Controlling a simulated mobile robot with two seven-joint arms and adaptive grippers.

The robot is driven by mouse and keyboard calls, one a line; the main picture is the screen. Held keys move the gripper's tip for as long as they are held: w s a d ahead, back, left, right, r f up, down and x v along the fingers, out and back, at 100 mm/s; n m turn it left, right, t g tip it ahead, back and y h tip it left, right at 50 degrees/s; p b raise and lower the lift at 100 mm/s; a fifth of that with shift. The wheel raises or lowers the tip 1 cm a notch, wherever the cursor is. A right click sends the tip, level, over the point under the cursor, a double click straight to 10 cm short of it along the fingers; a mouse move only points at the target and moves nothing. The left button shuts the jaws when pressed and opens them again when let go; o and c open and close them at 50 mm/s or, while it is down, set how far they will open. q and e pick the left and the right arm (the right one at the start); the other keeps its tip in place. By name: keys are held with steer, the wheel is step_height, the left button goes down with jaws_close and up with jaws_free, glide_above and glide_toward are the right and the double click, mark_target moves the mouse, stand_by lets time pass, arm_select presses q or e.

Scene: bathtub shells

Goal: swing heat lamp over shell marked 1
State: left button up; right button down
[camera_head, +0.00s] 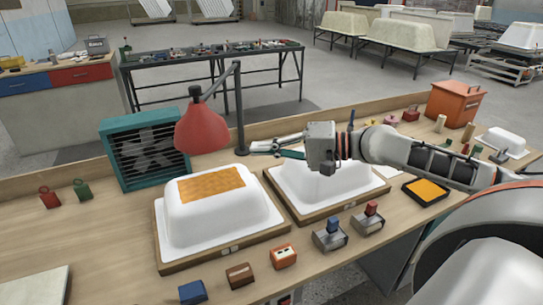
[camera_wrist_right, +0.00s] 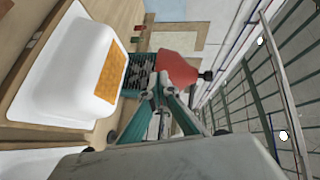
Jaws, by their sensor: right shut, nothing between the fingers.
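The heat lamp has a red shade (camera_head: 202,130) hung from a dark arm on an upright post (camera_head: 238,110). In the head view the shade appears above the back of the left white shell (camera_head: 170,220), which bears an orange mesh patch (camera_head: 212,184). A second white shell (camera_head: 325,190) sits to its right, partly behind my arm. Small tags are on both bases, but their numbers are unreadable. My right gripper (camera_head: 254,148) is shut and empty, just right of the post. In the wrist view its fingers (camera_wrist_right: 158,82) point toward the red shade (camera_wrist_right: 165,70); contact is unclear.
A teal fan heater (camera_head: 148,152) stands behind the left shell. Toggle switches (camera_head: 330,235) and small blocks (camera_head: 283,256) line the bench front. An orange toolbox (camera_head: 455,102) stands at the back right. The bench's left part is mostly clear.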

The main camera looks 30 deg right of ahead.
steer(key=shift+s+a+r, duration=0.1)
steer(key=shift+s+r, duration=0.1)
steer(key=shift+s, duration=0.85)
steer(key=shift+s+a+r, duration=0.1)
steer(key=shift+s+r, duration=0.1)
steer(key=shift+s, duration=0.8)
